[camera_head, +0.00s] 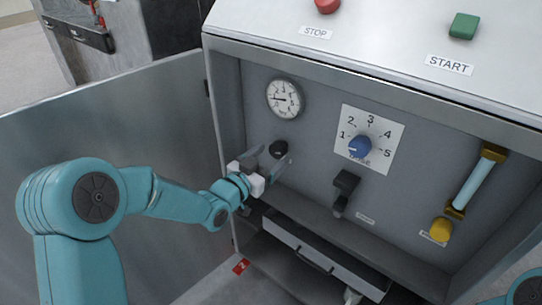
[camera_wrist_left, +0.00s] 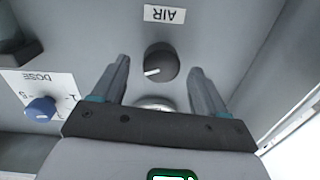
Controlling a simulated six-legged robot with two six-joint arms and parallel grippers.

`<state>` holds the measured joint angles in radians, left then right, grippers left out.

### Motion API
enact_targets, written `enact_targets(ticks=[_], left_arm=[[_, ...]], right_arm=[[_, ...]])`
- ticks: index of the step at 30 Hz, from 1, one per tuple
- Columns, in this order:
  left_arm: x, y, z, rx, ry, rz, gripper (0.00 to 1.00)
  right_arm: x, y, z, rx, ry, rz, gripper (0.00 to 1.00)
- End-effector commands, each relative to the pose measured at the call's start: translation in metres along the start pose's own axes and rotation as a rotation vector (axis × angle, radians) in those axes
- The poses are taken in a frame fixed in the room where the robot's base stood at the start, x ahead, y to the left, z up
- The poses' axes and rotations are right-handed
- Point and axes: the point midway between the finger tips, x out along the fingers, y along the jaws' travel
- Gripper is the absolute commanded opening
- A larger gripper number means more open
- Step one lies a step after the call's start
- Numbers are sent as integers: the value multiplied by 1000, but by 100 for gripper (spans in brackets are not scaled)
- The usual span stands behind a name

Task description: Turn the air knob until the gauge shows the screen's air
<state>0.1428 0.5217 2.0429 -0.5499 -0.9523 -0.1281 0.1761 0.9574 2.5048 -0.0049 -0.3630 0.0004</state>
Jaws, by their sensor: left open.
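The air knob (camera_head: 278,148) is a dark round knob on the grey panel, below the round white gauge (camera_head: 285,98). The gauge needle points roughly left; its exact reading is too small to tell. In the left wrist view the knob (camera_wrist_left: 161,62) shows a white pointer mark, under an upside-down AIR label (camera_wrist_left: 164,14). My left gripper (camera_head: 270,165) is open in front of the knob. Its fingers lie to either side of the knob in the wrist view, with nothing gripped. The gauge is mostly hidden there. No screen is in view.
A blue dose knob (camera_head: 360,147) on a white numbered plate is right of the gauge. The open metal door (camera_head: 150,110) stands left; a drawer (camera_head: 325,258) is below.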

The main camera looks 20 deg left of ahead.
Motion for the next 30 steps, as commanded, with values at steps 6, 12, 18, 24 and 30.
enact_targets(ticks=[6, 12, 18, 24, 30], left_arm=[[14, -2, 0, -1, 0, 0, 73], [14, -3, 0, -1, 0, -1, 73], [14, -3, 0, -1, 0, -1, 17], [14, -3, 1, 6, 0, 0, 17], [14, -2, 4, 63, 3, 0, 17]], right_arm=[[1, 0, 0, 0, 0, 0, 43], [1, 0, 0, 0, 0, 0, 43], [1, 0, 0, 0, 0, 0, 43], [3, 1, 0, 0, 0, 0, 43], [16, 6, 0, 0, 0, 0, 43]])
